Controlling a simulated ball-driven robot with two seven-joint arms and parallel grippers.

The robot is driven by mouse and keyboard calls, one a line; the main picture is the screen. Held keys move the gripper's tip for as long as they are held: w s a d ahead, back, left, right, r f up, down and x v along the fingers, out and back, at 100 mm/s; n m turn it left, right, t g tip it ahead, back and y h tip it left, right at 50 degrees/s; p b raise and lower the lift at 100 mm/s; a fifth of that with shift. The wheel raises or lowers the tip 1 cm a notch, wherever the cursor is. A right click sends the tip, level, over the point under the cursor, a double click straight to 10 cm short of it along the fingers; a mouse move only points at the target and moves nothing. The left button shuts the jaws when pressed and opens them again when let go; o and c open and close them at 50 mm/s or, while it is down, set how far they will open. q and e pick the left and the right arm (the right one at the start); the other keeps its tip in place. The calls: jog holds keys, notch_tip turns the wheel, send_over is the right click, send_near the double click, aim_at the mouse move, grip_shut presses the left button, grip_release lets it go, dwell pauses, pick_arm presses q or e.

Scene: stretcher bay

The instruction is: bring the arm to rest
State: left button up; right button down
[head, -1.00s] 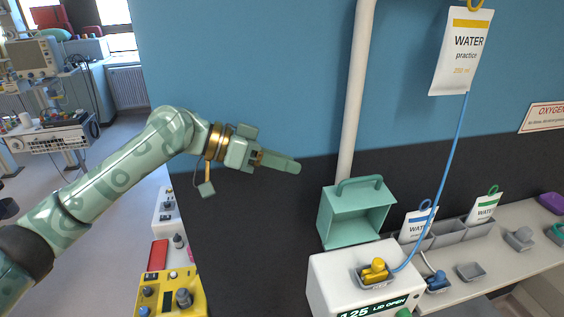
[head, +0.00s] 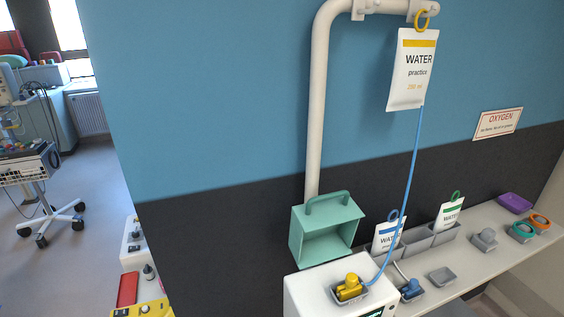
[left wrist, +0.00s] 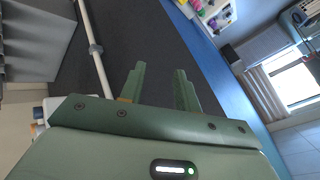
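My left gripper (left wrist: 156,88) shows in the left wrist view with its two green fingers apart and nothing between them. Beyond the fingers are a dark wall panel and blue wall. In the head view now, neither my left arm nor my right arm is visible.
A white pump box (head: 318,288) with a yellow clamp (head: 350,288) stands below an open green box (head: 325,258). A blue tube (head: 409,170) runs from the clamp up to a hanging water bag (head: 412,92). A shelf (head: 478,262) holds trays and pouches.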

pick_arm(q)
jog(key=s+a+n+g+y, duration=0.1)
jog(key=s+a+y, duration=0.2)
jog(key=s+a, duration=0.3)
jog(key=s+d+f+g+h+b, duration=0.15)
jog(key=f+b, duration=0.35)
jog(key=f, duration=1.3)
jog(key=s+d+f+g+h+b, duration=0.1)
jog(key=s+d+f+g+b, duration=0.2)
jog(key=f, duration=1.5)
jog(key=s+f+n+g+h+b, duration=0.1)
jog(key=s+f+b, duration=0.7)
jog(key=s+f, duration=1.1)
notch_tip(320, 180, down, 4)
jog(key=shift+s+r+n+g+h, duration=0.2)
jog(key=shift+n+g+h, duration=0.2)
jog(key=shift+n, duration=0.8)
